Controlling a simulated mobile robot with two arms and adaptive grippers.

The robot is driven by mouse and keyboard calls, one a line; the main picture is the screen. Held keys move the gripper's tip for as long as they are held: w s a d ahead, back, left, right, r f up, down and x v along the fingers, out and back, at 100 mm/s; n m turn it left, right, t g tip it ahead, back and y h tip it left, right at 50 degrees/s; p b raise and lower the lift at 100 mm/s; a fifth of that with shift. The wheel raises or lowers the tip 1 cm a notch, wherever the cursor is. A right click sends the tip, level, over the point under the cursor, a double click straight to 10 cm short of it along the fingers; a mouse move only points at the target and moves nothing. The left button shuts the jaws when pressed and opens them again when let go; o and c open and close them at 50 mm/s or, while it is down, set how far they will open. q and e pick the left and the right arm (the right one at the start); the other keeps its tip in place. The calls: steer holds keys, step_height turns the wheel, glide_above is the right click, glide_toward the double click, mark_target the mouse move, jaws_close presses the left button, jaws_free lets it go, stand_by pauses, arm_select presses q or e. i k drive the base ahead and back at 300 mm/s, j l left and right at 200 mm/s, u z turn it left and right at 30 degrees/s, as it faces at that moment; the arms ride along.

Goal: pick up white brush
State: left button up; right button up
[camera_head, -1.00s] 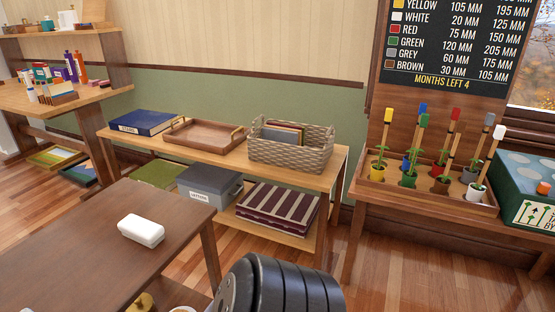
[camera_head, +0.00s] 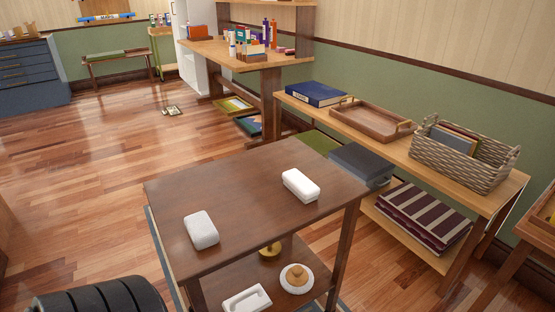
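No thing in view is clearly recognisable as a brush. Two white rounded blocks lie on the brown table: one white block (camera_head: 201,230) at its front left and another white block (camera_head: 300,185) near its right edge. On the table's lower shelf lies a white object with a handle-like raised outline (camera_head: 246,301), partly cut off by the picture's bottom edge. I cannot tell which of these is the white brush. Neither gripper is in view; only a dark ribbed part of my arm shows at the bottom left.
The brown table (camera_head: 245,205) stands in front. Its lower shelf also holds a round white dish with a tan top (camera_head: 296,278) and a brass-coloured knob (camera_head: 270,250). A bench (camera_head: 398,150) with a wicker basket (camera_head: 462,155) stands to the right. Wooden floor (camera_head: 90,180) is free at left.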

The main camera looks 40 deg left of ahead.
mark_target(304, 190)
steer(key=i+j+u, duration=0.1)
steer(key=u, duration=0.3)
steer(key=i+j+u, duration=0.1)
steer(key=u, duration=0.35)
steer(key=i+u, duration=0.15)
steer(key=u, duration=0.25)
